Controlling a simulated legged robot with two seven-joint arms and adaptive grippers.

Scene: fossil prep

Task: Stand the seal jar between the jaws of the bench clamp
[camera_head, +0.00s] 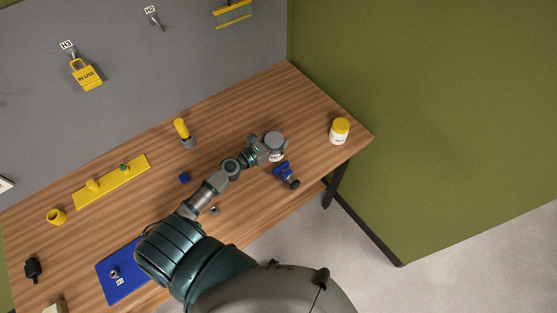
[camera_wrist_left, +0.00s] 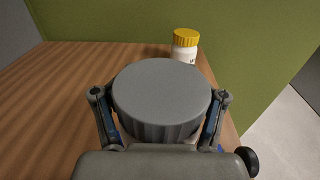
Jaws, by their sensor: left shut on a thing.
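A jar with a ribbed grey lid (camera_head: 274,139) is between the fingers of my left gripper (camera_head: 262,150). In the left wrist view the grey lid (camera_wrist_left: 161,95) fills the middle, with a finger against each side; most of its body is hidden. I cannot read which jar it is. The blue bench clamp (camera_head: 283,172) with a black knob (camera_head: 294,184) is just below and right of this jar in the head view. Its jaws look empty. In the wrist view its black knob (camera_wrist_left: 249,162) shows at lower right. My right gripper is not in view.
A white jar with a yellow lid (camera_head: 340,130) stands near the table's right end. A yellow-handled tool (camera_head: 182,131), a small blue block (camera_head: 184,177), a yellow rack (camera_head: 110,182) and a blue mat (camera_head: 120,270) are on the wooden table (camera_head: 240,120). The table's front edge is near the clamp.

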